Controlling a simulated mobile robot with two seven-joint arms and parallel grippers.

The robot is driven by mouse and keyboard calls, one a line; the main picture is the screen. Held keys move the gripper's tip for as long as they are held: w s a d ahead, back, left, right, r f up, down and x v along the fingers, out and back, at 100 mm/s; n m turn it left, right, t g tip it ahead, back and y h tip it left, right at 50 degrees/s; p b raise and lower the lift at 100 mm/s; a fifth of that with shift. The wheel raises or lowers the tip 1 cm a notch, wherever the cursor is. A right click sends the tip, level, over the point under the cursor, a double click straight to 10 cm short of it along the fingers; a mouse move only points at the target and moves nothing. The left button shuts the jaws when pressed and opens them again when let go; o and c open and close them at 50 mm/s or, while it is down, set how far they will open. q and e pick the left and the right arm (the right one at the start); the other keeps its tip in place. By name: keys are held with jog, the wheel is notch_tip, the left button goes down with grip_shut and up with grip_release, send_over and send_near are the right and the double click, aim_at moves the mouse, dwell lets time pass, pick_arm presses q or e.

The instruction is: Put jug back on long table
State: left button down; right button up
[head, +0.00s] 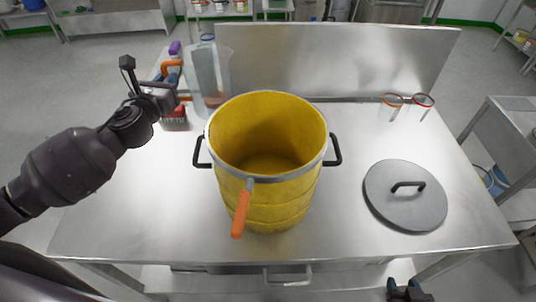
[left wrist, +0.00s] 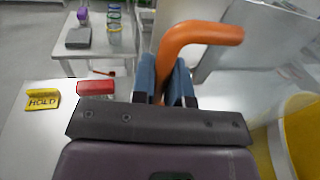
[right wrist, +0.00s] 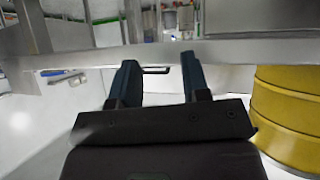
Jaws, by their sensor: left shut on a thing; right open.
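The clear jug (head: 208,75) with an orange handle (left wrist: 200,36) is behind and left of the yellow pot in the head view. Some reddish content shows low in it. My left gripper (head: 178,88) is shut on the handle, which stands between its blue fingers in the left wrist view (left wrist: 168,85). The jug's base is partly hidden by the pot, so I cannot tell whether it touches the steel table (head: 110,215). My right gripper (head: 408,290) is open and empty, low at the front edge; its parted fingers show in the right wrist view (right wrist: 160,82).
The yellow pot (head: 265,205), with an orange-handled tool (head: 240,215) at its rim, fills the table's middle. A grey lid (head: 405,207) lies right of it. Two red-rimmed clear items (head: 408,102) stand behind. A red brush (head: 175,118) is below my left gripper.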

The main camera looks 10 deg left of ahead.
pick_arm(q)
jog(key=shift+d+f+y, duration=0.15)
jog(key=shift+d+y, duration=0.2)
jog(key=shift+y, duration=0.05)
pick_arm(e)
jog(key=shift+w+a, duration=0.2)
jog(key=shift+a, duration=0.05)
pick_arm(q)
notch_tip(320, 180, down, 20)
jog(key=b, duration=0.5)
jog(key=shift+b, duration=0.4)
pick_arm(e)
jog(key=w+f, duration=0.2)
jog(key=f, duration=0.1)
jog(key=shift+a+f, duration=0.1)
jog(key=shift+f, duration=0.1)
jog(key=shift+s+f, duration=0.1)
jog(key=shift+s, duration=0.1)
pick_arm(q)
jog(key=shift+f, duration=0.15)
jog(key=c, duration=1.1)
grip_release()
pick_arm(e)
jog(key=shift+s+f, duration=0.4)
jog(key=shift+f, duration=0.1)
